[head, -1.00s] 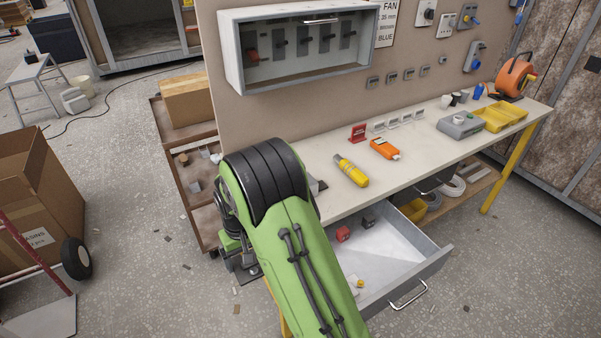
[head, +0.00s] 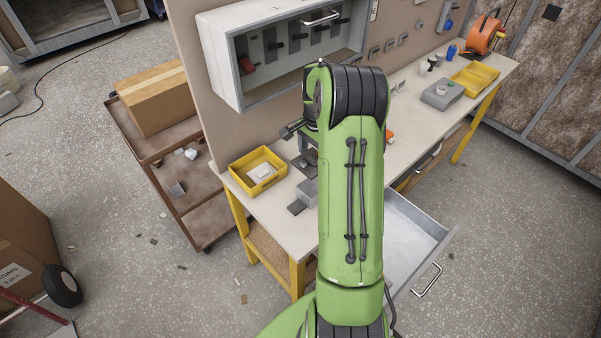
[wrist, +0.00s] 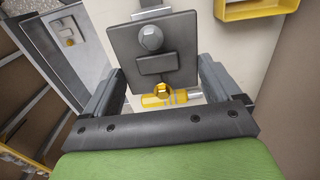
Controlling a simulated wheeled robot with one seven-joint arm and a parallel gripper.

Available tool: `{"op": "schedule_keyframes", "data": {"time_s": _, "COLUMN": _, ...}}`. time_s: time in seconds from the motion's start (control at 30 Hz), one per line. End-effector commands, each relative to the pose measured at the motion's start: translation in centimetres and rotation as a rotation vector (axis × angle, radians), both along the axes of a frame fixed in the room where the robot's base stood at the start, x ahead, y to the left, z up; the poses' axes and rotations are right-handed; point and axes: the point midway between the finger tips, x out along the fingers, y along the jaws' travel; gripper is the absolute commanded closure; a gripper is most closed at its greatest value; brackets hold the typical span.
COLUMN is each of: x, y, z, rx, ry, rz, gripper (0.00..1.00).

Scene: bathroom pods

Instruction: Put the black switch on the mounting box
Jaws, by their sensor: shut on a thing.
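My gripper (wrist: 160,88) is shut in the wrist view, with a finger on each side of a dark, square-faced piece, which I take to be the black switch (wrist: 122,42). Its face shows a round grey knob and a small rectangle.
The yellow tray (head: 258,171) sits at the bench's left end. The open drawer (head: 417,228) juts from the front. A wall cabinet (head: 220,62) overhangs the bench behind my arm. A yellow-handled tool (wrist: 152,100) lies below the gripper. A brown trolley (head: 150,150) stands left.

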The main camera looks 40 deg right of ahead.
Motion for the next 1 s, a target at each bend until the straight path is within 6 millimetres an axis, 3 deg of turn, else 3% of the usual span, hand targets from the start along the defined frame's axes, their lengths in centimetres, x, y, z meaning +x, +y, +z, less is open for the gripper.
{"op": "schedule_keyframes", "data": {"time_s": 0.13, "x": -0.1, "y": 0.1, "z": -3.8, "rx": 0.005, "ry": 0.005, "rz": -0.001, "gripper": 0.41}}
{"op": "schedule_keyframes", "data": {"time_s": 0.47, "x": -0.1, "y": 0.2, "z": -9.0, "rx": 0.005, "ry": 0.004, "rz": 0.003, "gripper": 0.41}}
{"op": "schedule_keyframes", "data": {"time_s": 0.83, "x": 0.0, "y": 0.1, "z": -9.9, "rx": 0.001, "ry": 0.001, "rz": 0.004, "gripper": 0.41}}
{"op": "schedule_keyframes", "data": {"time_s": 0.87, "x": 0.0, "y": 0.1, "z": -9.8, "rx": 0.001, "ry": 0.001, "rz": 0.004, "gripper": 0.06}}
{"op": "schedule_keyframes", "data": {"time_s": 0.9, "x": 0.0, "y": 0.1, "z": -9.8, "rx": 0.001, "ry": 0.001, "rz": 0.004, "gripper": 0.00}}
{"op": "schedule_keyframes", "data": {"time_s": 1.0, "x": 0.0, "y": 0.1, "z": -9.7, "rx": 0.001, "ry": 0.001, "rz": 0.004, "gripper": 0.00}}
